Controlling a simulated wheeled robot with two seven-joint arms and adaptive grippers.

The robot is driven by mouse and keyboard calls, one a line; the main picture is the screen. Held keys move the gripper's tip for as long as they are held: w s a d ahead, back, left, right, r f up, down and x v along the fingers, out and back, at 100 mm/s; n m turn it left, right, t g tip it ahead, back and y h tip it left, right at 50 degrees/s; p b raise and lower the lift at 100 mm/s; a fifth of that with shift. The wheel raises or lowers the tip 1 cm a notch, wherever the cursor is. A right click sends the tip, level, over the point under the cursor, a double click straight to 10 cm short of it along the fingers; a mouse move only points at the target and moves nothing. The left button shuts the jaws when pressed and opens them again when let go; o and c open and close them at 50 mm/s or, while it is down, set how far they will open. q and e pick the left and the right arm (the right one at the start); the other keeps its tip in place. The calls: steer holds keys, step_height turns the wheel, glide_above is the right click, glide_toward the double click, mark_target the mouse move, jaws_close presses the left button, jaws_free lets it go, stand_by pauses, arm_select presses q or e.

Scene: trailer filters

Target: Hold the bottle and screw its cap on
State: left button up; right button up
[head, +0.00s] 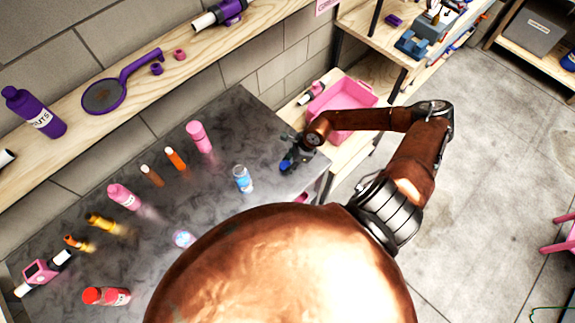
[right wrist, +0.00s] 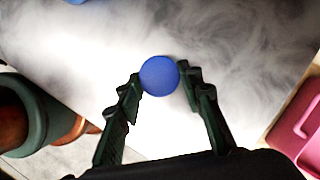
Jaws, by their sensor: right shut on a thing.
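My right gripper (head: 288,163) is over the right part of the grey table, shut on a blue round cap (head: 285,167). In the right wrist view the cap (right wrist: 160,76) sits between the two fingertips (right wrist: 161,78). A small clear bottle with a blue label (head: 243,179) stands upright on the table, left of the right gripper and apart from it. Its top is too small to make out clearly. My left gripper is not in view.
A small round item (head: 183,238) lies near my body. A wooden shelf (head: 130,70) runs behind. A pink bin (head: 345,105) stands at the right.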

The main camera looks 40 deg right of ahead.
steer(key=s+a+r+b, duration=0.2)
steer(key=s+a+r, duration=0.2)
steer(key=s+r, duration=0.8)
steer(key=shift+s, duration=0.75)
step_height(320, 180, up, 4)
steer(key=n+g+h+b, duration=0.4)
steer(key=n+g, duration=0.4)
steer(key=n, duration=1.8)
glide_above(243, 179)
steer(key=s+d, duration=0.2)
steer(key=d, duration=0.3)
steer(key=shift+w+a, duration=0.1)
steer(key=shift+w, duration=0.1)
